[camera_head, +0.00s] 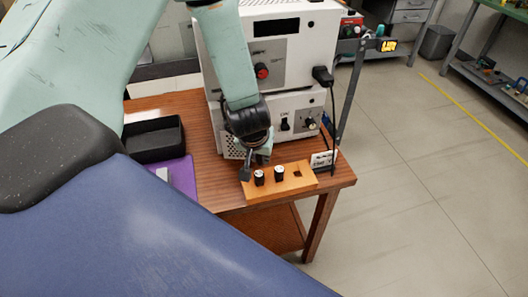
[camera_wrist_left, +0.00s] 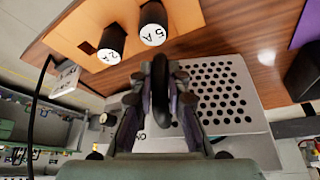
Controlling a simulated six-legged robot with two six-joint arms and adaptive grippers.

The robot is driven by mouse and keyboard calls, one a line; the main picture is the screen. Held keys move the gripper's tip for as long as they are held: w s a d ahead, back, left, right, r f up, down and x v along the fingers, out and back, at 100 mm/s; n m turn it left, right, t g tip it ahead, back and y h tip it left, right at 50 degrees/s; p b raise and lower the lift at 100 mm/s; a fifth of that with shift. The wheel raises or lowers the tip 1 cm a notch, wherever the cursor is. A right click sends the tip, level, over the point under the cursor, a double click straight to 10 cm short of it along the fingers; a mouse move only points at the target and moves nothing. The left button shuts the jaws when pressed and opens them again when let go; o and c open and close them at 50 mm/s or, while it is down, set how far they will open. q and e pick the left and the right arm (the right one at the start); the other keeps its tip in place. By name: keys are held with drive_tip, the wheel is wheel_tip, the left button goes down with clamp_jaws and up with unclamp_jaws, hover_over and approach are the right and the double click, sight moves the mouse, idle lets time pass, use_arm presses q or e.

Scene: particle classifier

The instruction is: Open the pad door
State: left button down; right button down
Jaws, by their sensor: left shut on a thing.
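My left gripper (camera_head: 256,160) reaches down in front of the lower white machine (camera_head: 285,117), by its perforated front. In the left wrist view my left gripper (camera_wrist_left: 160,85) is shut on a dark curved piece (camera_wrist_left: 180,72) that looks like a handle. This piece stands in front of a pale panel with rows of round holes (camera_wrist_left: 228,92). I take this panel to be the pad door, but cannot tell for sure. The fingers and arm hide part of the panel. It looks shut, though its edges are hard to make out. My right gripper is not in view.
An orange block (camera_head: 252,191) at the table's front holds two black cylinders (camera_head: 279,173), marked 5A and 2A (camera_wrist_left: 110,45) in the wrist view. A black tray (camera_head: 152,153) and purple mat (camera_head: 184,180) lie left. A black cable (camera_head: 333,120) hangs at right.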

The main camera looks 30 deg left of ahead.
use_arm(q)
drive_tip(key=shift+s+r, duration=0.1)
drive_tip(key=shift+s, duration=0.35)
drive_tip(key=c, duration=1.3)
unclamp_jaws()
drive_tip(key=shift+s, duration=0.1)
drive_tip(key=shift+c, duration=0.2)
drive_tip(key=v, duration=1.2)
